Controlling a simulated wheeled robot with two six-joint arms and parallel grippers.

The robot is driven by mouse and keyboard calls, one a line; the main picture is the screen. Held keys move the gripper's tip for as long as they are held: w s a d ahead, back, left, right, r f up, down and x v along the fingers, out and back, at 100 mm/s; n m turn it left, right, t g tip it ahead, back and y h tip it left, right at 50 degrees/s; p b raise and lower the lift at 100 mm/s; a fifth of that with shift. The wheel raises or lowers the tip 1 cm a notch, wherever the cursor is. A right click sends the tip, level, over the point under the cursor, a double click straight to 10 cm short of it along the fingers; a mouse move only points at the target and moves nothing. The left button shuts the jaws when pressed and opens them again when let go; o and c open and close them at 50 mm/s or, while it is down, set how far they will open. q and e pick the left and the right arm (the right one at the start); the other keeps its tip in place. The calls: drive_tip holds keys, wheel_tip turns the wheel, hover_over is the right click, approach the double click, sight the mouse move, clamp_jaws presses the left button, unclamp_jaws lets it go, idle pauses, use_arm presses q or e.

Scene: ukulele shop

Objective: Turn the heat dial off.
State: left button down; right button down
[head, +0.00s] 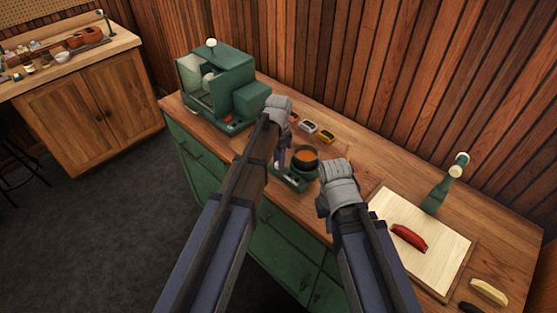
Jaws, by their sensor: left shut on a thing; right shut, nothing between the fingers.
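A small green heater (289,185) stands on the wooden counter, with a dark pot (305,164) of orange-brown contents on it. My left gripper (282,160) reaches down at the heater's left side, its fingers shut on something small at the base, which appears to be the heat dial. The dial itself is hidden by the fingers and arm, so its setting cannot be read. My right gripper (324,205) is shut and empty, just right of the heater; its fingertips are mostly hidden behind the wrist.
A green machine (218,85) stands at the counter's back left. Several small coloured blocks (309,126) lie behind the pot. At right are a pale board (440,245) with a red piece (409,237) and a green upright tool (437,195). Another bench (85,110) stands far left.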

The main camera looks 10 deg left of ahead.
use_arm(q)
drive_tip(key=n, duration=1.1)
drive_tip(key=shift+n, duration=0.7)
drive_tip(key=c, duration=0.6)
unclamp_jaws()
drive_tip(key=shift+r, duration=0.15)
use_arm(e)
drive_tip(key=shift+r, duration=0.15)
use_arm(q)
wheel_tip(320, 180, up, 8)
drive_tip(key=p, duration=0.8)
drive_tip(key=shift+f, duration=0.2)
use_arm(e)
wheel_tip(320, 180, up, 8)
drive_tip(key=shift+f, duration=0.25)
